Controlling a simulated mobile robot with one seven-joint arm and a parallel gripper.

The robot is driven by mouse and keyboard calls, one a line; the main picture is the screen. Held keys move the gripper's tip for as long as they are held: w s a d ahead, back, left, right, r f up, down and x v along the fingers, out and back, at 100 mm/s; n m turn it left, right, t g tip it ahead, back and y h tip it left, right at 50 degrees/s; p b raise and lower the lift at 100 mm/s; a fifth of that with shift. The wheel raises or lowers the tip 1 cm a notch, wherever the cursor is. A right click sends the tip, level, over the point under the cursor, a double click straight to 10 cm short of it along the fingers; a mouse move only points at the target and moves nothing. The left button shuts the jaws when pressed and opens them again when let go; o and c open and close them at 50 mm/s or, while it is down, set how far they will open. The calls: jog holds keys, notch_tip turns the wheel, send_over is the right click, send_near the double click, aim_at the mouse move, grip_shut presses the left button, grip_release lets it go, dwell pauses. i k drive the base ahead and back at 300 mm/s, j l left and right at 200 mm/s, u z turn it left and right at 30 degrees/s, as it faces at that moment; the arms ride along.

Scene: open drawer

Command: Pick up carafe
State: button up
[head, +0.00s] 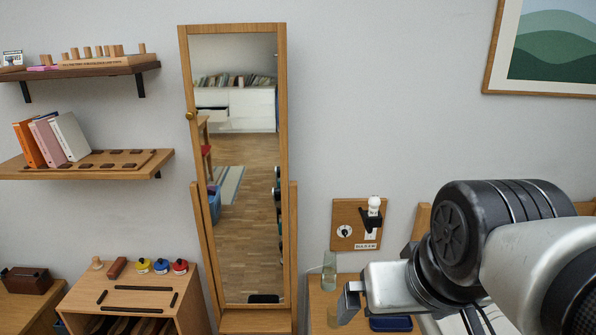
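A clear, greenish glass vessel that looks like the carafe (329,268) stands upright on a small wooden table (318,298) at the lower middle, against the wall. My gripper (347,303) is just right of and below the carafe in the picture, with its fingers toward the left. It looks apart from the carafe, though the depth between them is hard to judge. The fingers are seen from the side, so their opening does not show. The tabletop near them is partly hidden by my gripper and arm.
A dark blue object (391,324) lies on the table under my gripper. A wooden panel with a bulb and dial (349,219) is on the wall above. A tall mirror (235,165) stands left of the table, beside a wooden cabinet (130,299).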

aim_at(329, 278)
jog(key=i+l, duration=0.1)
jog(key=i, duration=0.8)
